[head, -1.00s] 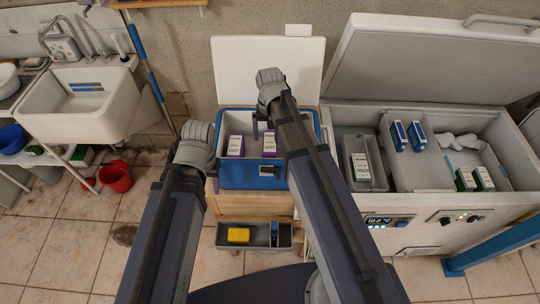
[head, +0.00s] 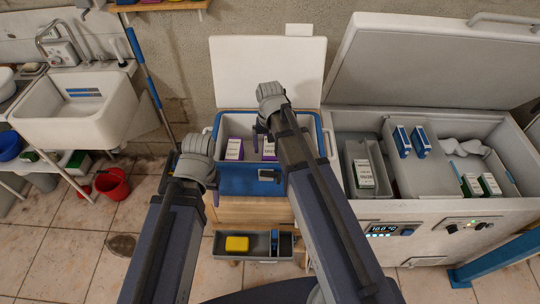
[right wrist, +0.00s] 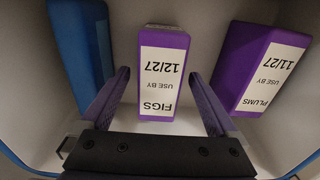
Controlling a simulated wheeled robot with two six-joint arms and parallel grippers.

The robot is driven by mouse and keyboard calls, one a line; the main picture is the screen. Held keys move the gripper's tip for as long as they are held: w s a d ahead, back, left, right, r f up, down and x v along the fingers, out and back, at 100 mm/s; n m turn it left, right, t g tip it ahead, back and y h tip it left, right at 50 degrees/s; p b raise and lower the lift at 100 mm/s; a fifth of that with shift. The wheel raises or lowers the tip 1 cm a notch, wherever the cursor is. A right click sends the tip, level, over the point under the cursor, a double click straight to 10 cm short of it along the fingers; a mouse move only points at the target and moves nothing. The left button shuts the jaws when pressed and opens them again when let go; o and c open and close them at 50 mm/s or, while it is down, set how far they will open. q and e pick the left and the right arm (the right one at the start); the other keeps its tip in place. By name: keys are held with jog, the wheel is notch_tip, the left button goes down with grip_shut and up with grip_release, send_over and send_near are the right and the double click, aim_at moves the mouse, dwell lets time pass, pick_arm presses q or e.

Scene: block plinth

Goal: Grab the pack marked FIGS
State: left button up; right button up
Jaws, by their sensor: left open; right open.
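The FIGS pack (right wrist: 160,75) is a purple box with a white label, standing in the open cooler (head: 250,180). In the right wrist view my right gripper (right wrist: 158,98) is open, with one finger on each side of the pack's near part and gaps between. In the head view this gripper (head: 262,130) is over the cooler, and its arm partly hides the purple pack (head: 268,149) beneath it. My left gripper (head: 190,165) is left of the cooler, empty and mostly hidden by its own wrist.
A purple PLUMS pack (right wrist: 258,68) stands right of FIGS in the wrist view, and a blue pack (right wrist: 82,50) stands left. Cooler walls enclose them. A freezer (head: 440,210) with more packs is at right. A grey tray (head: 262,255) with a yellow item sits below.

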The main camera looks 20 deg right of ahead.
notch_tip(320, 180, down, 5)
jog(key=b, duration=0.4)
jog(key=shift+r, duration=0.2)
grip_shut()
dwell(0.4)
